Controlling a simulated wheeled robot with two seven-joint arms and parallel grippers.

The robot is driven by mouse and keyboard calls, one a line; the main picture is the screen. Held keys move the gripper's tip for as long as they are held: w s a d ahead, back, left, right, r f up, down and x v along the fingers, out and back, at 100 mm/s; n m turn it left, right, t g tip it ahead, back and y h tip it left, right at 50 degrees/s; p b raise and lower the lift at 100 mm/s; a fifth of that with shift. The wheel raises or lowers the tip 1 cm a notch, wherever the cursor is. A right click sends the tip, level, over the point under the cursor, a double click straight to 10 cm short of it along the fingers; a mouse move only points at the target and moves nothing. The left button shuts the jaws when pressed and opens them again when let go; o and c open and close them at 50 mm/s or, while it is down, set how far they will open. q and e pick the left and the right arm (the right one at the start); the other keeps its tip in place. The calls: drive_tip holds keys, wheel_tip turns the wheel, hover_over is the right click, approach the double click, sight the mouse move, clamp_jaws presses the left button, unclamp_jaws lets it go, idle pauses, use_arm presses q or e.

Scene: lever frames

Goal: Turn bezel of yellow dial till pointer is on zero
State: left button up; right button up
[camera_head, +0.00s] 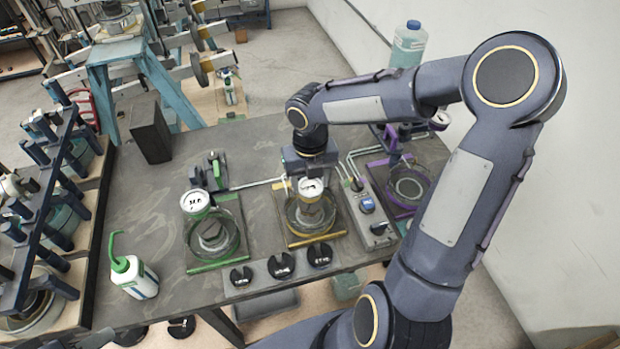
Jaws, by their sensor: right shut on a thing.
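The yellow dial (312,188) has a small white face and stands upright over a glass-like ring on a yellow-edged base (318,238), in the middle of the table. My right gripper (311,176) comes down on it from above and behind and is shut on its bezel. The gripper body and wrist cover the top of the dial and what stands behind it. The pointer and the scale marks are too small to read. My left gripper is not in view.
A green-edged station with its own dial (195,201) stands to the left. A purple-edged station (408,188) and a grey control box (368,208) stand to the right. Black discs (281,265) lie along the front edge. A green-capped bottle (134,277) stands front left.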

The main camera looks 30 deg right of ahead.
sight(310, 187)
drive_tip(key=n, duration=0.6)
drive_tip(key=shift+n, duration=0.4)
idle(0.3)
drive_tip(key=o, duration=0.7)
drive_tip(key=shift+r, duration=3.9)
